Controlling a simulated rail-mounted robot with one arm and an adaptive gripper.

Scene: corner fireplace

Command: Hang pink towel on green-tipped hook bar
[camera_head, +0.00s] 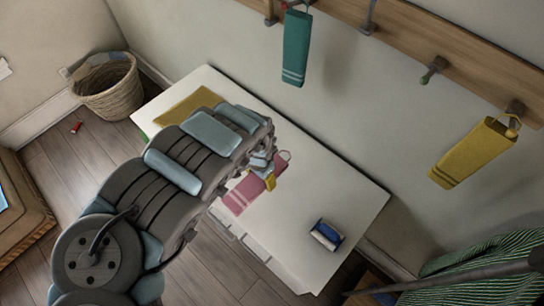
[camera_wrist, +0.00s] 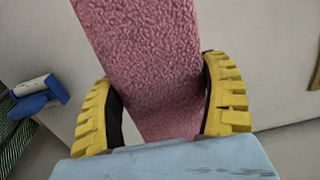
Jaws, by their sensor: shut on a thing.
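The pink towel (camera_head: 238,197) is over the white table top (camera_head: 335,195), with a small loop at its upper right end. My gripper (camera_head: 268,172) is shut on it near that end. In the wrist view, the pink towel (camera_wrist: 145,45) runs between the two yellow fingers of my gripper (camera_wrist: 160,90). My arm hides part of the towel in the head view, and I cannot tell whether it touches the table. The green-tipped hook bar (camera_head: 433,70) sticks out of the wooden wall rail and is empty. It is up and to the right of my gripper.
A teal towel (camera_head: 296,48) hangs left of the green-tipped bar and a yellow towel (camera_head: 472,153) hangs right of it. The wooden rail (camera_head: 465,62) runs along the wall. A blue and white object (camera_head: 326,235) lies on the table. A yellow cloth (camera_head: 190,106) lies at its left end.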

